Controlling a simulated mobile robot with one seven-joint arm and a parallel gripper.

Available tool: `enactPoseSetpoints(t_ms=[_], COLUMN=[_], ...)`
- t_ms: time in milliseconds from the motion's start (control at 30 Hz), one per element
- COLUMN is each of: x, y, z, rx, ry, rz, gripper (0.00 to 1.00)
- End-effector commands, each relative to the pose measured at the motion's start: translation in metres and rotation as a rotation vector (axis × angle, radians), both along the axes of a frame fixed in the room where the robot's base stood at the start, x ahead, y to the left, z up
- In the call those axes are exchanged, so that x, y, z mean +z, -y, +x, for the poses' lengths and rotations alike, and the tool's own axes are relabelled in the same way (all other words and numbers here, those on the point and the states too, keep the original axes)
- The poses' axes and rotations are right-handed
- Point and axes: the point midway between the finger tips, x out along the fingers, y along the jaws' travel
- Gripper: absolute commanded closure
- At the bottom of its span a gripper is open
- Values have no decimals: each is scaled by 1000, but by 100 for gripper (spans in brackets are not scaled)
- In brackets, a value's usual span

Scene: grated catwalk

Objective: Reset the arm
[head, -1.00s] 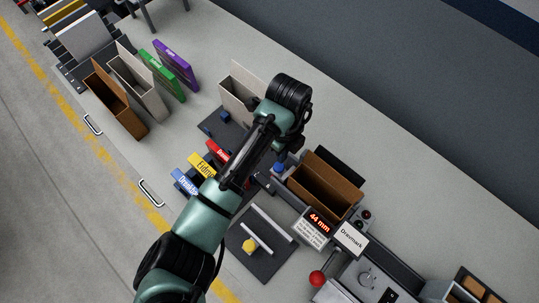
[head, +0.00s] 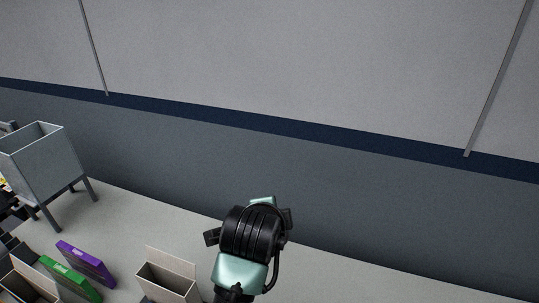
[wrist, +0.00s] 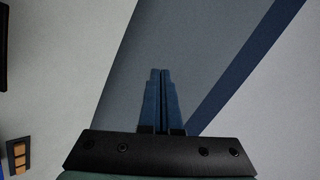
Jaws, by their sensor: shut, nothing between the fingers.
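My gripper (wrist: 160,72) shows in the wrist view with its two blue fingers pressed together and nothing between them. Beyond the fingertips there is the grey wall and its dark blue stripe. In the head view my arm rises from the bottom edge, with its black and green wrist end in front of the wall. The fingers themselves are hidden or cannot be made out in that view.
An open beige box (head: 168,282) stands left of my arm. A purple box (head: 86,263) and a green box (head: 70,281) stand further left. A grey bin on legs (head: 42,163) is at the far left. The counter right of my arm (head: 350,285) looks clear.

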Motion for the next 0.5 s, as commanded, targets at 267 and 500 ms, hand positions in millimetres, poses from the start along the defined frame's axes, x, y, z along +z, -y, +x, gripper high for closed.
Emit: enactPoseSetpoints(t_ms=[267,500], x=[208,352], y=[43,24], z=[-8,-101], rx=[165,151], ry=[575,969], rz=[-583,-1160], gripper=[100,100])
